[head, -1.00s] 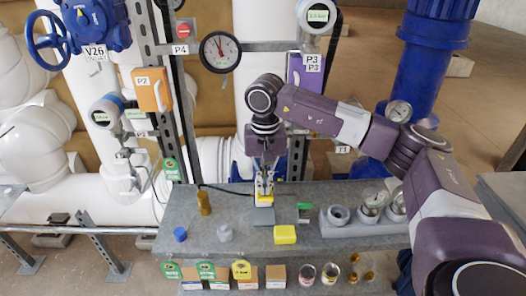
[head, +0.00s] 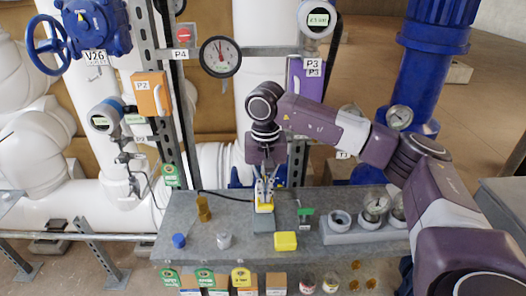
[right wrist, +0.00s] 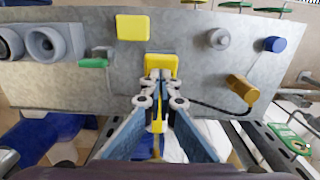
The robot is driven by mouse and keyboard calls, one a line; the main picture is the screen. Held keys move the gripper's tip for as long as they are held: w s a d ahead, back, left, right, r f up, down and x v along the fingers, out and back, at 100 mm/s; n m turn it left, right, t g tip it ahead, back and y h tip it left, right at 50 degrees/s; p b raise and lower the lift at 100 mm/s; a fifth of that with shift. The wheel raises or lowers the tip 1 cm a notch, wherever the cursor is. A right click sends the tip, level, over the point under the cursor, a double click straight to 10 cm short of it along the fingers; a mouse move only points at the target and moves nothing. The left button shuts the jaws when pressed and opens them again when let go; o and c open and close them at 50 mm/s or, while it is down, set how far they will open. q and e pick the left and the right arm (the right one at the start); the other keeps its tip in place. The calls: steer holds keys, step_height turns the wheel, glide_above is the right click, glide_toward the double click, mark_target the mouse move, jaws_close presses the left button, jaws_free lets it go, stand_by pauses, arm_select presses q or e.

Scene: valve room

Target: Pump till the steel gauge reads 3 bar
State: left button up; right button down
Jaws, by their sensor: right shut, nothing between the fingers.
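My right gripper (head: 264,192) is shut and empty, pointing down at a small pump with a yellow top (head: 264,207) and grey base on the bench. In the right wrist view its fingertips (right wrist: 160,88) are at the near edge of the yellow top (right wrist: 161,62); I cannot tell whether they touch it. A black hose runs from the pump to the side. A round dial with a dark rim (head: 220,56) hangs on the rail by P4. My left gripper is out of view.
The grey bench (head: 330,260) also holds a yellow block (head: 285,241), a brass cylinder (head: 204,209), a blue cap (head: 179,241), a grey knob (head: 224,240) and a green-handled part (head: 305,214). A shelf with tagged boxes (head: 219,281) runs along the front.

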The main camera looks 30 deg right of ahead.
steer(key=shift+s+r+p, duration=0.1)
steer(key=shift+r+p, duration=0.2)
steer(key=shift+r, duration=0.7)
steer(key=shift+r+p, duration=1.25)
steer(key=shift+r, duration=0.85)
steer(key=shift+f, duration=0.1)
